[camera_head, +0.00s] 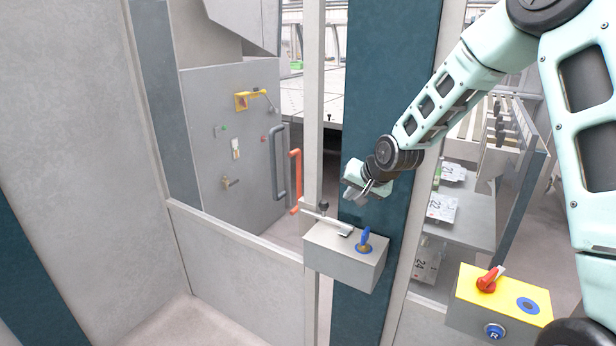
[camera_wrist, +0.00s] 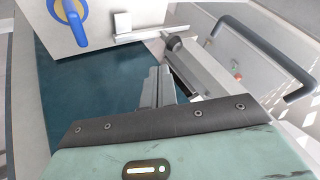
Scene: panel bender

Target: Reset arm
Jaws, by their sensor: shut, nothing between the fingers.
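My arm comes in from the right in the head view, bent at the elbow. My gripper (camera_head: 362,194) is shut and empty, in front of the dark teal post (camera_head: 392,90). It is above and apart from the grey control box (camera_head: 345,265), which carries a metal lever (camera_head: 330,222) and a blue key-like switch (camera_head: 365,240). In the wrist view, my gripper's fingers (camera_wrist: 158,85) are together. The blue switch (camera_wrist: 70,20) and the lever (camera_wrist: 150,35) show beyond them.
A yellow-topped box (camera_head: 505,295) with a red rotary switch stands at the lower right. A grey door (camera_head: 230,150) with dark and orange handles is at the left. Shelves with numbered cards (camera_head: 442,207) stand behind my arm. Free room lies left of my gripper.

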